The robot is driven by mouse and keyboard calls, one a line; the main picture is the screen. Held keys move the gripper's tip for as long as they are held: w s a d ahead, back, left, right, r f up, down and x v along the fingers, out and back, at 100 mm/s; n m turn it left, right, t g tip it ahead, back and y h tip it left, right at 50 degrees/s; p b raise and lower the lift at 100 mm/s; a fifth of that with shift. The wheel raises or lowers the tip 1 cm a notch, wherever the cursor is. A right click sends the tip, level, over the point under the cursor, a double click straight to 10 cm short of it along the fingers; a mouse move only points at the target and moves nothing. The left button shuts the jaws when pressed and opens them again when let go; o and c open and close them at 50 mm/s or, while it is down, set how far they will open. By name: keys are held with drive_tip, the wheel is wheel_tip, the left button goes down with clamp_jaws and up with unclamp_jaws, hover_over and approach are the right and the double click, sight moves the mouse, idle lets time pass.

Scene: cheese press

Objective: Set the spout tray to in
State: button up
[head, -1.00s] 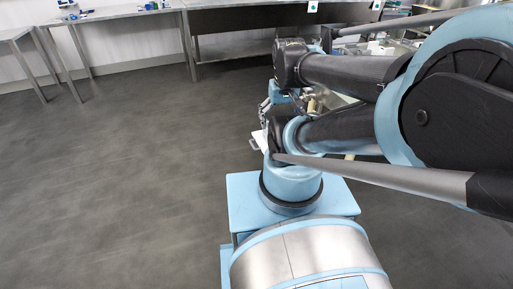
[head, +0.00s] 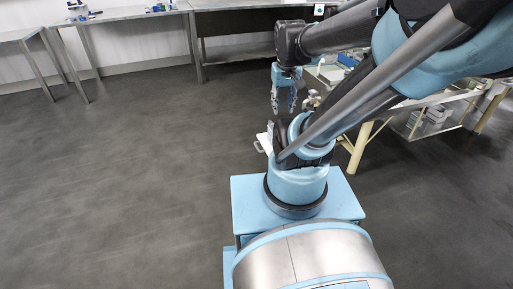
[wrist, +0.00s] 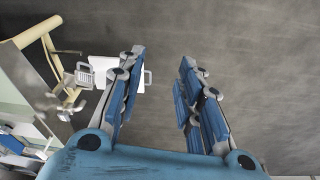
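A white plate with a small handle, which looks like the spout tray (head: 264,139), sticks out to the left from behind my arm in the head view. It also shows in the wrist view (wrist: 103,66), left of and partly behind the left finger, with its handle showing past that finger. How far out it is cannot be told. My gripper (head: 284,101) points down above and slightly right of the plate in the head view, apart from it. My arm hides most of the press.
A cream-legged table (head: 358,148) stands right of my arm, with a lower shelf of containers (head: 432,117). Metal fittings (wrist: 68,108) lie left of the fingers in the wrist view. Long steel benches (head: 120,15) line the back wall. The floor at left is clear.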

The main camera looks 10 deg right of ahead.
drive_tip(key=w+r, duration=0.2)
drive_tip(key=w, duration=0.7)
drive_tip(key=n+g+h, duration=0.2)
hover_over(256, 145)
drive_tip(key=s+a, duration=0.2)
drive_tip(key=a, duration=0.1)
wheel_tip(256, 145, down, 41)
drive_tip(key=d+f, duration=0.1)
drive_tip(key=f, duration=0.5)
drive_tip(key=d+f, duration=0.1)
drive_tip(key=f, duration=0.4)
drive_tip(key=d+f, duration=0.1)
drive_tip(key=f, duration=0.5)
drive_tip(key=shift+w+f, duration=0.2)
drive_tip(key=shift+f, duration=0.1)
clamp_jaws()
